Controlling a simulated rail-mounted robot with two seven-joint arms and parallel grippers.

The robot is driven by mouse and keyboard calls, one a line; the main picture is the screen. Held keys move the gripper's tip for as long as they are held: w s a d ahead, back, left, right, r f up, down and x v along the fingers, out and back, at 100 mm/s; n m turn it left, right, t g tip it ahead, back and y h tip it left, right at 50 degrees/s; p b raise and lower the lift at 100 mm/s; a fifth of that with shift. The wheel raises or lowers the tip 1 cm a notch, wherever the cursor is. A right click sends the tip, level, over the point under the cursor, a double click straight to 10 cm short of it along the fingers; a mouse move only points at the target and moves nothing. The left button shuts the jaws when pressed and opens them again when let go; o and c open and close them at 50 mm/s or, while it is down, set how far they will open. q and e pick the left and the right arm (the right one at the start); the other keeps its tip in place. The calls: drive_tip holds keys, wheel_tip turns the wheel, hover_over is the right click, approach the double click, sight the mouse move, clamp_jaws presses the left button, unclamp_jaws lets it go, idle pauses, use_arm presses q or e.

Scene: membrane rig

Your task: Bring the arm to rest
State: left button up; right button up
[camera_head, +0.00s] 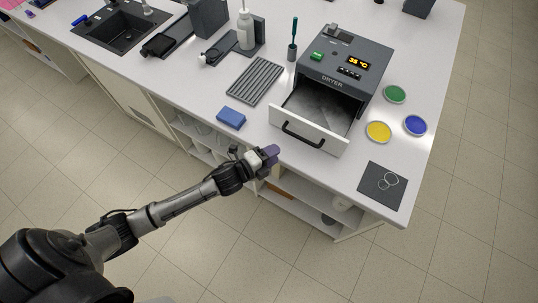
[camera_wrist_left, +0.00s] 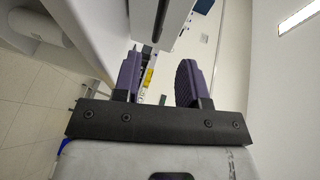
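My left arm comes in from the lower left in the head view. Its gripper (camera_head: 271,155) is at the front edge of the bench, in front of the dryer (camera_head: 338,65) and near its pulled-out white drawer (camera_head: 307,131). In the left wrist view the two purple fingers (camera_wrist_left: 160,82) stand apart with nothing held between them. The drawer's black handle (camera_head: 302,136) is just beyond the gripper and they look apart. My right gripper does not show in either view.
A blue block (camera_head: 231,118) and a grey ribbed rack (camera_head: 255,80) lie left of the drawer. Green (camera_head: 394,94), yellow (camera_head: 378,131) and blue (camera_head: 415,125) dishes and a dark mat (camera_head: 382,198) with rings lie to the right. The floor (camera_head: 250,240) in front is clear.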

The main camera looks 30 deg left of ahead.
use_arm(q)
drive_tip(key=shift+s+a+r, duration=0.15)
drive_tip(key=shift+s+a, duration=0.1)
drive_tip(key=shift+s, duration=0.3)
drive_tip(key=s+a+f+n+g+y, duration=0.1)
drive_tip(key=s+a+n+g+y, duration=0.5)
drive_tip(key=n, duration=0.7)
drive_tip(key=s+d+n+g, duration=0.3)
drive_tip(key=s, duration=0.6)
drive_tip(key=s+d+n+g, duration=0.2)
drive_tip(key=s+d+n, duration=0.1)
drive_tip(key=s, duration=0.7)
wheel_tip(320, 180, up, 20)
drive_tip(key=p, duration=2)
drive_tip(key=shift+h, duration=0.4)
